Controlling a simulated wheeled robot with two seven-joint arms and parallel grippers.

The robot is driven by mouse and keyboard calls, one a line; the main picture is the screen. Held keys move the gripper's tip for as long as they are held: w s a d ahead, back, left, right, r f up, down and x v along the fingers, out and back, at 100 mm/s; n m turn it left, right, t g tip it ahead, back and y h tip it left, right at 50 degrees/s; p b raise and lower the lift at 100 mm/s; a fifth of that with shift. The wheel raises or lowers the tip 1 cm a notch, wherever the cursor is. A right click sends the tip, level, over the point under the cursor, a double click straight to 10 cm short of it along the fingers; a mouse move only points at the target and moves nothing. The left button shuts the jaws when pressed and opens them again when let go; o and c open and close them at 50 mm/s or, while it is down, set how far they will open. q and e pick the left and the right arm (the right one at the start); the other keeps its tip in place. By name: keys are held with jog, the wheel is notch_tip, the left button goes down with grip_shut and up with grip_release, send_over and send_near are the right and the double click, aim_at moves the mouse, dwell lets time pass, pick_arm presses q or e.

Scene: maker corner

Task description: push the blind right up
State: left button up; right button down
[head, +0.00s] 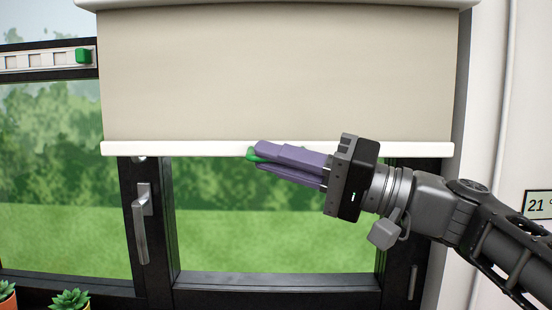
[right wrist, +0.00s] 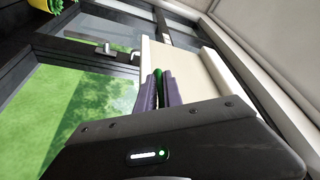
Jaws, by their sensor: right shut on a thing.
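The beige roller blind (head: 280,75) hangs over the upper part of the window, with a white bottom bar (head: 180,149) across its lower edge. It also shows in the right wrist view (right wrist: 185,72). My right gripper (head: 257,157) reaches in from the right to the middle of the bar. Its purple fingers are shut on a small green tab (head: 250,154) at the bar; the tab also shows between the fingers in the right wrist view (right wrist: 158,73). The fingers hide most of the tab. My left gripper is not in view.
A slotted strip with a green slider (head: 83,56) is at upper left. Potted plants (head: 70,299) stand at lower left. A display (head: 538,205) is on the right wall.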

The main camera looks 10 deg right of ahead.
aim_at(278, 3)
jog(key=shift+r, duration=0.15)
dwell(0.6)
notch_tip(278, 3, up, 20)
jog(key=p, duration=0.9)
jog(key=shift+s+d+r+p, duration=0.1)
jog(key=shift+r+p, duration=0.05)
jog(key=shift+p, duration=0.2)
jog(key=c, duration=1.5)
grip_release()
jog(key=shift+f, duration=0.2)
